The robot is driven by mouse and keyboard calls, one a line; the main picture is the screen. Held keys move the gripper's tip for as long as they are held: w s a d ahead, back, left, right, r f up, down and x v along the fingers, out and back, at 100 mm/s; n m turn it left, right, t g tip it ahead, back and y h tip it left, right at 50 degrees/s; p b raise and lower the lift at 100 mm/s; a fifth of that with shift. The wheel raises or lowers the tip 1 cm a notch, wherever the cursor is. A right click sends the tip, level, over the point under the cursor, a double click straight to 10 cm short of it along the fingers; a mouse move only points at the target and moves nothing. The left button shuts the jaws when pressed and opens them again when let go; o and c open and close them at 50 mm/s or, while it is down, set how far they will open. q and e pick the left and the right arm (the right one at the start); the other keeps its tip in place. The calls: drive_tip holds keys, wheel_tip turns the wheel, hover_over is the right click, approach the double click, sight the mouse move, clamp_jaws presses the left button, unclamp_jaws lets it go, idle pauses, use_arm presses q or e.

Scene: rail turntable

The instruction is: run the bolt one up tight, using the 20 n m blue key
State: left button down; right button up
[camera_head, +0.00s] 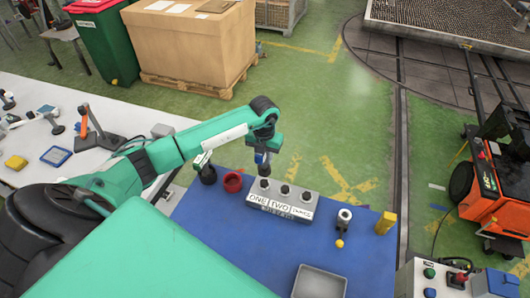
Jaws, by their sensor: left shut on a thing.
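A grey block (291,208) labelled ONE, TWO and a third partly legible word stands on the blue mat, with three bolt positions along its top. My left gripper (264,152) points down over the ONE end. It is shut on the blue key (260,158), held upright. The key's dark lower end is right above or on bolt one (264,183); I cannot tell whether they touch. Bolt two (285,189) and the third bolt (306,196) stand clear of the gripper. My right gripper is out of view.
A black cup (208,176) and a red cup (232,182) stand left of the block. To its right are a grey-white tool with a yellow ball (340,243) and a yellow block (386,223). A grey tray (319,284) sits at the front. The blue mat (270,250) between is bare.

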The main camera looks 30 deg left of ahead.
sight(264, 169)
use_arm(q)
drive_tip(key=shift+b, duration=0.3)
drive_tip(key=shift+f+b, duration=0.5)
drive_tip(key=shift+f, duration=0.1)
drive_tip(key=shift+f+b, duration=0.7)
drive_tip(key=shift+f, duration=0.15)
drive_tip(key=shift+r+n, duration=0.1)
drive_tip(key=shift+n, duration=0.9)
drive_tip(key=n+p, duration=0.1)
drive_tip(key=n, duration=0.3)
drive_tip(key=shift+n+p, duration=0.3)
drive_tip(key=shift+p, duration=0.05)
drive_tip(key=n+p, duration=0.1)
drive_tip(key=n, duration=0.3)
drive_tip(key=shift+n+p, duration=0.4)
drive_tip(key=shift+n, duration=0.5)
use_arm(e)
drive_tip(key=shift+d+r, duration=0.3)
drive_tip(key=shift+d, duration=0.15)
